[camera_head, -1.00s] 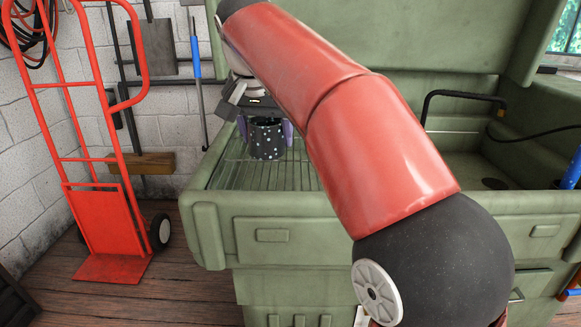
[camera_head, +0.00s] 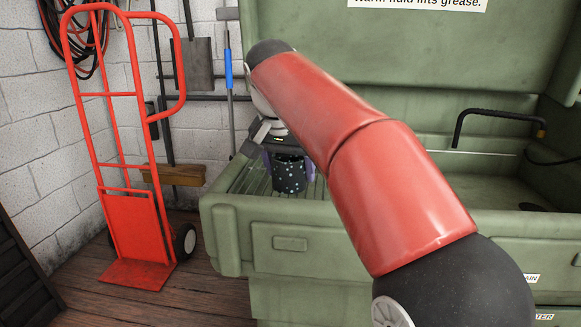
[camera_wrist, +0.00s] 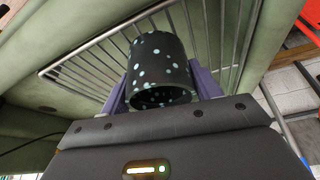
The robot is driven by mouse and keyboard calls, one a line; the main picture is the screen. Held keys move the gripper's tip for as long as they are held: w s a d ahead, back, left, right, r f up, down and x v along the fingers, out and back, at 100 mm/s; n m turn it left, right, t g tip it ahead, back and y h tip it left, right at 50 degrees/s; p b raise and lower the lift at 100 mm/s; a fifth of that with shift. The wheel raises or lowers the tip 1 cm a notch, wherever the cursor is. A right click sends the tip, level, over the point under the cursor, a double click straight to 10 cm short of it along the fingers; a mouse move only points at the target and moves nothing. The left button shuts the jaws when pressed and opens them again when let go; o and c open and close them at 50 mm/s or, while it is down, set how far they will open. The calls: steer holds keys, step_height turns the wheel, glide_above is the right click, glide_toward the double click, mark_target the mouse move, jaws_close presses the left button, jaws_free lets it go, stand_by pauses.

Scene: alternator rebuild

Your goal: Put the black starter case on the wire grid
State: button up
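The black starter case (camera_head: 289,174) is a dark cylinder with pale spots, open at one end. In the wrist view the case (camera_wrist: 158,62) sits between the two purple fingers of my gripper (camera_wrist: 161,90), which touch its sides. In the head view my gripper (camera_head: 288,164) is over the left part of the green washer. The wire grid (camera_head: 254,181) lies inside the washer, partly hidden by my arm. The grid's bars (camera_wrist: 90,62) show behind the case in the wrist view. I cannot tell whether the case touches the grid.
The green washer's front wall (camera_head: 235,232) and raised lid (camera_head: 400,60) bound the basin. A black hooked spout (camera_head: 495,113) stands at the right. A red hand truck (camera_head: 130,215) and a broom (camera_head: 175,174) stand at the left.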

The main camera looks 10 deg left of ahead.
steer(key=o, duration=0.3)
steer(key=shift+o, duration=0.2)
steer(key=p+v, duration=0.3)
steer(key=v, duration=0.9)
steer(key=shift+s+r, duration=0.1)
